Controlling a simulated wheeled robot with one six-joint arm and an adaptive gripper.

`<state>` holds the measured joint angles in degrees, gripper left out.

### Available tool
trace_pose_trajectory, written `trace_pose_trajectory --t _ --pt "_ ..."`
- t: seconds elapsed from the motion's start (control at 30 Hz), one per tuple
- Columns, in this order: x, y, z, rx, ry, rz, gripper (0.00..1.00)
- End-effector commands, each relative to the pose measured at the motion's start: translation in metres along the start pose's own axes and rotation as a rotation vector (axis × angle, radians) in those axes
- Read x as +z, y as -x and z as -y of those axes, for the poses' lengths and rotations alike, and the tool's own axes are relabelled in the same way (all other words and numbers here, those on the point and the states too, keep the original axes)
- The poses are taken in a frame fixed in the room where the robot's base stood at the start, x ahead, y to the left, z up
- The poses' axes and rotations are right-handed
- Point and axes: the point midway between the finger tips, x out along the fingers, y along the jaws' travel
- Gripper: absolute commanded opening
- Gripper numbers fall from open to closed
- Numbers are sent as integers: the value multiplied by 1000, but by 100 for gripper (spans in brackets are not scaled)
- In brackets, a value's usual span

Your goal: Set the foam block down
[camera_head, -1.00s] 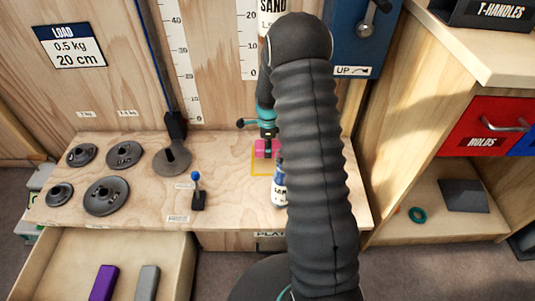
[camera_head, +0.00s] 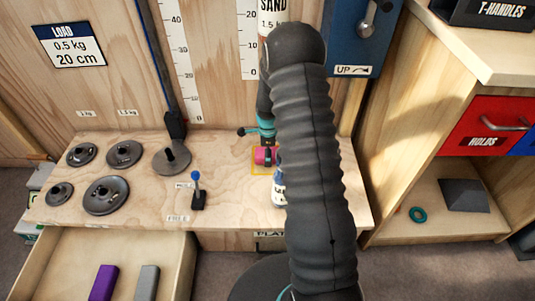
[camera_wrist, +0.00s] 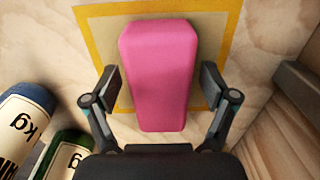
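The pink foam block (camera_wrist: 160,70) lies between the two fingers of my gripper (camera_wrist: 162,84) in the wrist view. A narrow gap shows between the block and each finger pad, so my gripper looks open around it. The block is within the yellow square outline (camera_wrist: 90,28) on the wooden bench and appears to rest there. In the head view the block (camera_head: 260,156) shows as a small pink patch at the yellow square. My arm hides part of the gripper there.
Bottles (camera_wrist: 22,112) stand close to the gripper's left in the wrist view. A small blue-knobbed lever (camera_head: 197,190) and several dark weight discs (camera_head: 107,195) are on the bench (camera_head: 140,205) to the left. An open drawer below holds purple (camera_head: 104,282) and grey (camera_head: 147,282) blocks.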

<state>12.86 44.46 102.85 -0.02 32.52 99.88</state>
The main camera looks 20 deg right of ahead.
Motion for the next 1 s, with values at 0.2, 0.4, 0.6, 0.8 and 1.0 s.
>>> trace_pose_trajectory --t 0.2,0.4,0.6,0.8,1.0 --pt "0 3 0 0 0 0 84" --pt "0 26 1 -4 0 1 84" --pt "0 58 1 -3 0 1 84" --pt "0 77 0 -2 3 0 84" --pt "7 119 -11 -37 125 5 84"
